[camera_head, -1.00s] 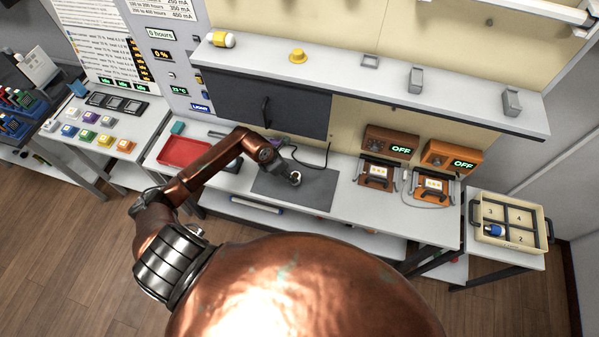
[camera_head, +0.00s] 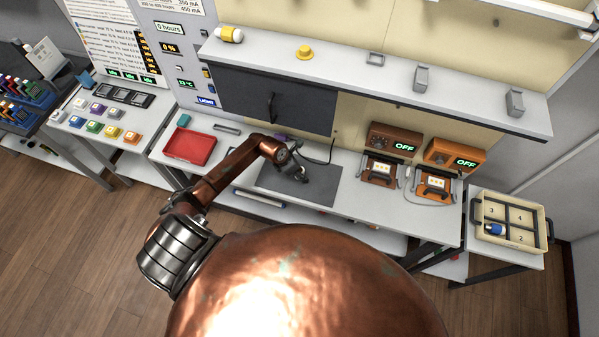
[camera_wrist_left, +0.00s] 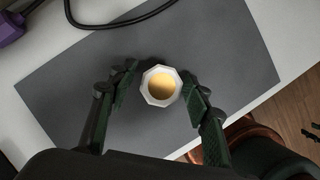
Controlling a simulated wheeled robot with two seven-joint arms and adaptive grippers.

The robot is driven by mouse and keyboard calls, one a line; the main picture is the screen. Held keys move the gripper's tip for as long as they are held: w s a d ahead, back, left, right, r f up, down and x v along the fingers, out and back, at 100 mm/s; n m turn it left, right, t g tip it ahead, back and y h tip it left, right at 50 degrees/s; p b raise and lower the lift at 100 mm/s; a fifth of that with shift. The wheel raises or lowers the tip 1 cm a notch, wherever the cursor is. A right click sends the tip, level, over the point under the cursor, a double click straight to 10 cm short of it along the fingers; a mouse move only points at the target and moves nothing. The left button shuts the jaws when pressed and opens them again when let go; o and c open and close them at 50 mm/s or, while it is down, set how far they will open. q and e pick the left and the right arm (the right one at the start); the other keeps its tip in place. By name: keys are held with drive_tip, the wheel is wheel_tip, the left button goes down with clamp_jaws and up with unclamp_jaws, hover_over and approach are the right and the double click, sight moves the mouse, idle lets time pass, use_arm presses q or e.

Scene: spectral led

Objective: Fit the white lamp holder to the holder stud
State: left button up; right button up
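A white eight-sided piece with a yellow inside, which looks like the lamp holder (camera_wrist_left: 161,85), shows over the dark grey mat (camera_wrist_left: 60,95) in the left wrist view. My left gripper (camera_wrist_left: 160,78) has its two dark fingers on either side of it, apart, with narrow gaps. I cannot tell whether the piece touches the mat. In the head view my left gripper (camera_head: 302,175) is low over the mat (camera_head: 325,190) and hides the piece. I cannot make out the holder stud for certain. My right gripper is not in view.
A red tray (camera_head: 190,148) is left of the mat. Two orange boxes reading OFF (camera_head: 393,140) (camera_head: 455,153) stand right of it. A cream compartment tray (camera_head: 510,241) is at far right. A shelf (camera_head: 340,68) overhangs the bench back.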

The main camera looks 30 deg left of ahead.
use_arm(q)
drive_tip(key=c, duration=1)
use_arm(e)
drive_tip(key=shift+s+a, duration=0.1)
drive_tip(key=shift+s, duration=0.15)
use_arm(q)
drive_tip(key=shift+r, duration=0.1)
drive_tip(key=shift+w+r+b, duration=0.1)
drive_tip(key=shift+r+b, duration=0.2)
drive_tip(key=shift+r, duration=0.3)
drive_tip(key=s+a+r+b, duration=0.1)
drive_tip(key=s+a+r, duration=0.1)
drive_tip(key=s+r, duration=0.2)
drive_tip(key=s+a+r+b, duration=0.1)
drive_tip(key=s+r, duration=0.2)
drive_tip(key=s, duration=0.1)
drive_tip(key=s+a+r+b, duration=0.1)
drive_tip(key=s+a+r, duration=0.1)
drive_tip(key=s+r, duration=0.2)
drive_tip(key=shift+s+a+r, duration=0.35)
drive_tip(key=shift+s, duration=0.1)
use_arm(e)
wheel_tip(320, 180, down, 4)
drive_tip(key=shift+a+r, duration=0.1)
